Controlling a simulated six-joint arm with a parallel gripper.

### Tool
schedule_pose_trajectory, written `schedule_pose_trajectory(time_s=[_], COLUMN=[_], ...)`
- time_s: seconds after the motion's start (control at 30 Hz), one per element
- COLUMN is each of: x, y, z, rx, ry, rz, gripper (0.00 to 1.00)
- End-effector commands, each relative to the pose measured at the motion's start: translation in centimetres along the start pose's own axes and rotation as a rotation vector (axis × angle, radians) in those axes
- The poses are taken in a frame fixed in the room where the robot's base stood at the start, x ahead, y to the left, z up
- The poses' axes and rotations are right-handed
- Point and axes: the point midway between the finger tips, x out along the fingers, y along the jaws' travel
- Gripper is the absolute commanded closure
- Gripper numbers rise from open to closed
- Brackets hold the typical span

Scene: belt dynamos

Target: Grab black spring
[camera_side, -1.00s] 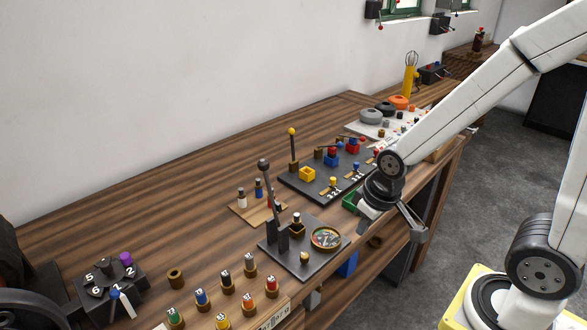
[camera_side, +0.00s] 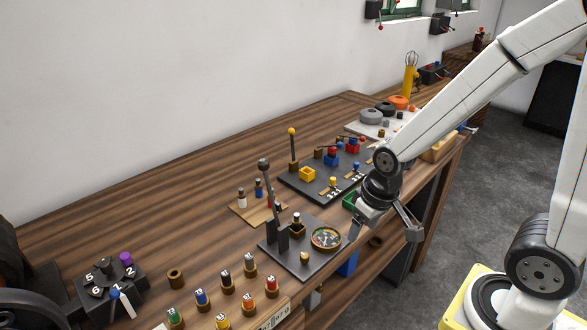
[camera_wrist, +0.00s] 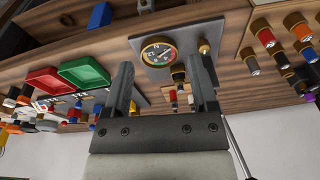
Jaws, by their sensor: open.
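Similar pegs, including a dark one (camera_wrist: 294,79), show at the right of the wrist view. My gripper (camera_side: 384,228) is open and empty, at the bench's front edge, right of the dial plate and apart from the pegs. In the wrist view my gripper (camera_wrist: 161,63) has its two fingers wide apart, with nothing between them.
A dark plate with a round dial (camera_side: 326,238) and an upright lever (camera_side: 267,185) stands between my gripper and the pegs. A green tray (camera_side: 350,201) is close behind my gripper. Grey, black and orange rings (camera_side: 398,102) lie farther back. The bench's left rear is clear.

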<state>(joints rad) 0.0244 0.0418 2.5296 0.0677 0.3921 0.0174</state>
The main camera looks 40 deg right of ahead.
Motion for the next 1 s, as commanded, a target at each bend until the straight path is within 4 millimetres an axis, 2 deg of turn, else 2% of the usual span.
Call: schedule_pose_trajectory(time_s=[0.27, 0.47, 0.77, 1.0], x=[2.3, 4.2, 6.6, 8.2], y=[0.4, 0.1, 0.1, 1.9], z=[-0.5, -1.8, -6.0, -10.4], rx=[0.412, 0.779, 1.292, 1.632], ry=[-0.206, -0.385, -0.624, -0.772], rz=[-0.095, -0.221, -0.487, -0.757], gripper=[0.25, 0.25, 0.25, 0.25])
